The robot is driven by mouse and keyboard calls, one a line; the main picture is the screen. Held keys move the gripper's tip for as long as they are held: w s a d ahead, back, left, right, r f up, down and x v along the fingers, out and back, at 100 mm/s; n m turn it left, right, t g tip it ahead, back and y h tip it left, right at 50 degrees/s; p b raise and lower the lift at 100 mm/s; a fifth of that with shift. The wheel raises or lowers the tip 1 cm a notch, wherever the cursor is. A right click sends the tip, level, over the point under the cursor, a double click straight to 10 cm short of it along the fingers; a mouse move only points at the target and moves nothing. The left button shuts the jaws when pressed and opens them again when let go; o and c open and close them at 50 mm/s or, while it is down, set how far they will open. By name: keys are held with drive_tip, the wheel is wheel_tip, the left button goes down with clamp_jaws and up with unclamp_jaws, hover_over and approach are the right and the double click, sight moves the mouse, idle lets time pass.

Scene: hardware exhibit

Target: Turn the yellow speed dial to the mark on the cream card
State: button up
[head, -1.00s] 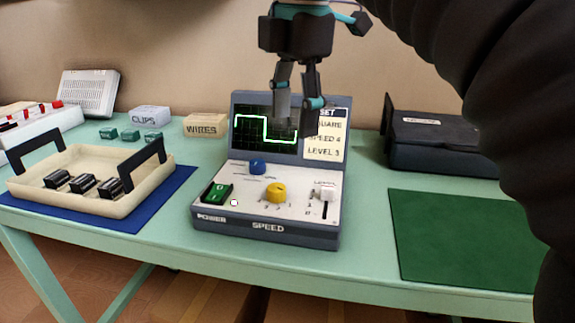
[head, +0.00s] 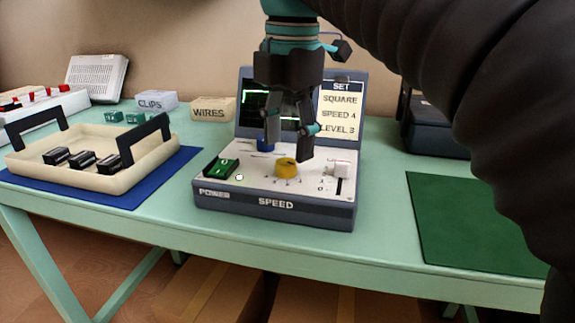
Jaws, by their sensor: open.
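The yellow speed dial (head: 286,168) sits in the middle of the sloped white panel of the grey device (head: 275,214), above the SPEED label. Small marks surround it; their digits are too small to read surely. The cream card (head: 340,113) at the device's upper right reads SET, SQUARE, SPEED 4, LEVEL 3. My gripper (head: 286,150) is open and points down, with its fingertips just above and behind the dial in the picture. I cannot tell whether either finger touches it. My gripper hides part of the screen.
A blue knob (head: 267,144), a green power switch (head: 222,168) and a white slider (head: 342,169) flank the dial. A cream tray (head: 95,178) with black parts stands left. A green mat (head: 470,225) lies right, with a dark case (head: 430,138) behind it.

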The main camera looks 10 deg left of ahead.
sight(287, 161)
drive_tip(key=shift+f+b, duration=0.3)
drive_tip(key=shift+f, duration=1.2)
clamp_jaws()
